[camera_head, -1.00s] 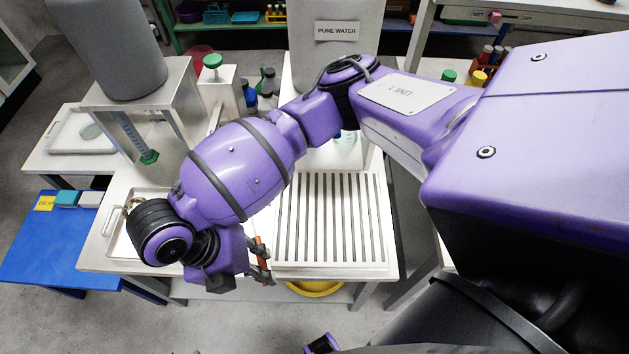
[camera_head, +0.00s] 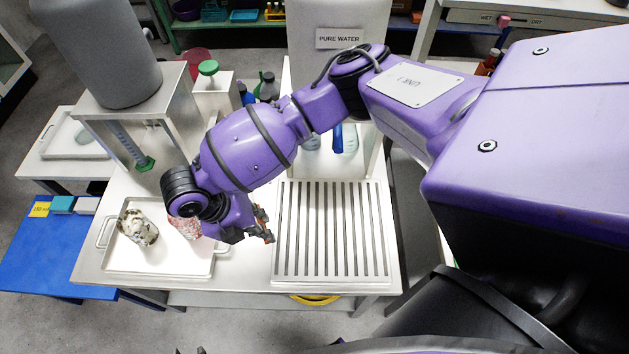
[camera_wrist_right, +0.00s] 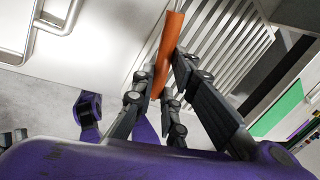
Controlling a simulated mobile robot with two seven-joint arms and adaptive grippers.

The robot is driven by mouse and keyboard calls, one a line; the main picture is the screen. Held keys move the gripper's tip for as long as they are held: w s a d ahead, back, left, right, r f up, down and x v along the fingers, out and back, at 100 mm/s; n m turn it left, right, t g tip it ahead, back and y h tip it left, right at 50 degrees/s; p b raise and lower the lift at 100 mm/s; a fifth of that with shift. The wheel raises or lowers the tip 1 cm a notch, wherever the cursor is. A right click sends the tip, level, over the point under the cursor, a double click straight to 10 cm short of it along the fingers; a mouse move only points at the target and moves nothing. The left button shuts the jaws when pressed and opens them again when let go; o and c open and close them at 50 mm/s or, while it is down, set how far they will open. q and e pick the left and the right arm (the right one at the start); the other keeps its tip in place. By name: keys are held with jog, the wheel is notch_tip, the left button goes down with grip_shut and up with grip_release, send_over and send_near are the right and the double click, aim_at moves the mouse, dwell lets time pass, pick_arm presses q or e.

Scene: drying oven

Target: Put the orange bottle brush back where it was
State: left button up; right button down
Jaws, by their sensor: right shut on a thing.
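My right gripper (camera_head: 265,225) is shut on the orange bottle brush (camera_head: 268,237) above the bench, near the left edge of the slatted drying rack (camera_head: 328,281). The bristle end cannot be made out.
A cylinder with a green base (camera_head: 145,164) and a pure water tank (camera_head: 335,15) stand behind. The slatted rack is empty where visible.

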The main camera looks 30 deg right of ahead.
jog(key=f, duration=0.1)
jog(key=w+f, duration=0.1)
jog(key=f, duration=0.1)
jog(key=shift+w+d, duration=0.35)
jog(key=shift+d, duration=0.05)
jog(key=shift+f, duration=1.4)
jog(key=shift+s+f+b, duration=0.1)
jog(key=shift+f+b, duration=0.3)
jog(key=shift+f, duration=0.2)
jog(key=c, duration=1.8)
grip_release()
jog(key=shift+r, duration=0.1)
jog(key=shift+o, duration=0.2)
jog(key=v, duration=1.3)
jog(key=shift+r+p, duration=0.15)
jog(key=shift+p, duration=0.15)
